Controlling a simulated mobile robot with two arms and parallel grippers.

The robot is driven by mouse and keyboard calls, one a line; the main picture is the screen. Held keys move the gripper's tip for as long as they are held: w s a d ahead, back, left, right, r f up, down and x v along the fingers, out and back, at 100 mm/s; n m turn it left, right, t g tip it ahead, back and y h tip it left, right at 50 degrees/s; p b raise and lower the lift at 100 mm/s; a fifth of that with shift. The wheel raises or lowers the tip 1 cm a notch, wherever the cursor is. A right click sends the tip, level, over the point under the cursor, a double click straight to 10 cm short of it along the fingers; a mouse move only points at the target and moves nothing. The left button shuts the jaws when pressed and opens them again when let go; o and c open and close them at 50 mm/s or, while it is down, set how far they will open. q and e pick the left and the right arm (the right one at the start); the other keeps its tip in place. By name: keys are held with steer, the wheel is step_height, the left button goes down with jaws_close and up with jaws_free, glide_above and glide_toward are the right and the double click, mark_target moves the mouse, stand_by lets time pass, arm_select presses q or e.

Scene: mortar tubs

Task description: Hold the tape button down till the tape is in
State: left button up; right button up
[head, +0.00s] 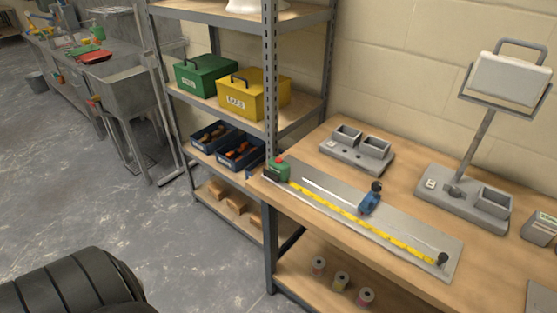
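A green tape measure (275,170) with a red button (281,159) on top sits at the left end of a grey board (450,243) on the workbench. Its yellow tape (345,213) is drawn out along the board toward a dark knob (442,259) at the right end. I cannot tell whether the tape's end touches the knob. A blue piece with a dark top (370,200) stands on the board beside a thin pale rod or rail. Neither of my grippers is in view. Nothing touches the red button.
A metal shelf post (270,80) rises close to the tape measure. Shelves hold a green box (207,75), a yellow box (252,94) and blue bins (241,152). A grey two-cup holder (358,148) and lamp stand (465,195) are behind the board. Grey floor is open at left.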

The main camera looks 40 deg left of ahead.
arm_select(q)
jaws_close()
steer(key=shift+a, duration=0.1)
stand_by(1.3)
